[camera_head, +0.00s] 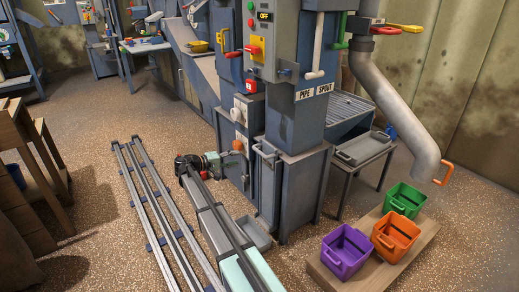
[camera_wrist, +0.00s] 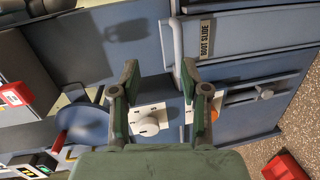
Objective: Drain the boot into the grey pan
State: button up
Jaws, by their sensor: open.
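The boot is the lower part of the blue-grey elevator casing (camera_head: 300,180). A plate marked BOOT SLIDE (camera_wrist: 206,38) shows in the wrist view, with a grey bar handle (camera_wrist: 167,45) beside it. My gripper (camera_head: 216,158) is in front of the casing, with its green fingers apart (camera_wrist: 161,68) and nothing between them. The handle lies just ahead of the fingertips, nearer the right finger; I cannot tell whether they touch. A grey pan (camera_head: 262,240) sits on the floor at the casing's foot, partly behind my arm. Its inside is mostly hidden.
A white knob (camera_wrist: 149,122) on a plate is beyond the fingers. Another grey tray (camera_head: 364,148) rests on a stand to the right. Purple (camera_head: 345,252), orange (camera_head: 395,236) and green (camera_head: 405,200) bins stand on a wooden board below the pipe (camera_head: 408,120).

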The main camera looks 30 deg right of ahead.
aim_at(258, 152)
jog(key=w+f+n+t, duration=0.1)
jog(key=w+f+n, duration=0.15)
jog(key=w, duration=0.25)
jog(key=shift+m+t+y, duration=0.25)
jog(key=shift+t+y, duration=0.05)
jog(key=b+x, duration=0.1)
jog(key=x, duration=1.6)
jog(key=shift+s+d+f+b, duration=0.1)
jog(key=shift+d+f+b, duration=0.05)
jog(key=shift+b, duration=0.15)
grip_shut()
